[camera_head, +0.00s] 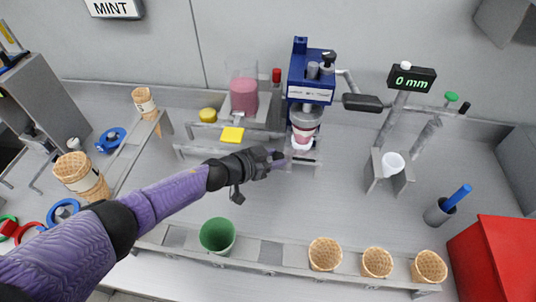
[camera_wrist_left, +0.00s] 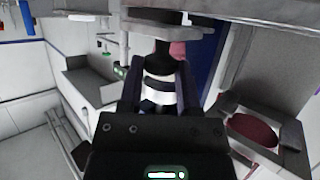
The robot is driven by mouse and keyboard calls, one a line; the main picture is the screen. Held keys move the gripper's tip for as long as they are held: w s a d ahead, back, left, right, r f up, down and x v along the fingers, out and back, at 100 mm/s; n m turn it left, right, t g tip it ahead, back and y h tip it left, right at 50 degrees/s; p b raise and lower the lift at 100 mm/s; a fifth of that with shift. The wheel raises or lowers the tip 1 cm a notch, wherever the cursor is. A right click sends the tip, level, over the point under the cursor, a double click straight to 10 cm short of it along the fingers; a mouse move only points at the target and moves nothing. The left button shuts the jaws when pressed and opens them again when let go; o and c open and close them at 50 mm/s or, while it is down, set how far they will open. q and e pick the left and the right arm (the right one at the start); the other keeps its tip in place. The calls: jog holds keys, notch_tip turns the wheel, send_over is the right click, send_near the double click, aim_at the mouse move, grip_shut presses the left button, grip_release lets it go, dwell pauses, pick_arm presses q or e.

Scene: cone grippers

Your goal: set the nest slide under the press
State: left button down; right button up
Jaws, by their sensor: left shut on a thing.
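The press (camera_head: 311,88) is a blue machine at the back centre, with a black lever handle (camera_head: 362,103) out to its right. A white-and-pink cup-like piece (camera_head: 303,134) sits below its head, over the slide area. My left gripper (camera_head: 276,158) is low in front of the press, just left of that piece. In the left wrist view my left gripper (camera_wrist_left: 160,88) is shut on a dark and silver knob (camera_wrist_left: 158,92), which seems to be the nest slide's handle. The nest slide's body is mostly hidden by the gripper. My right gripper does not show.
A rail with a green cup (camera_head: 217,235) and several waffle cones (camera_head: 376,262) runs along the front. A pink-filled container (camera_head: 244,95) stands left of the press. A white cup in a grey stand (camera_head: 392,164) and a red box (camera_head: 497,258) are right.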

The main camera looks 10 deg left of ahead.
pick_arm(q)
jog(key=shift+d, duration=0.15)
jog(key=c, duration=0.7)
grip_release()
jog(key=shift+c, duration=0.2)
jog(key=o, duration=0.4)
jog(key=shift+d, duration=0.2)
jog(key=shift+o, duration=0.2)
jog(key=shift+a, duration=0.1)
jog(key=shift+s+a+r, duration=0.15)
jog(key=shift+s+a, duration=0.05)
jog(key=p+v, duration=0.3)
jog(key=v, duration=0.6)
jog(key=shift+p, duration=0.4)
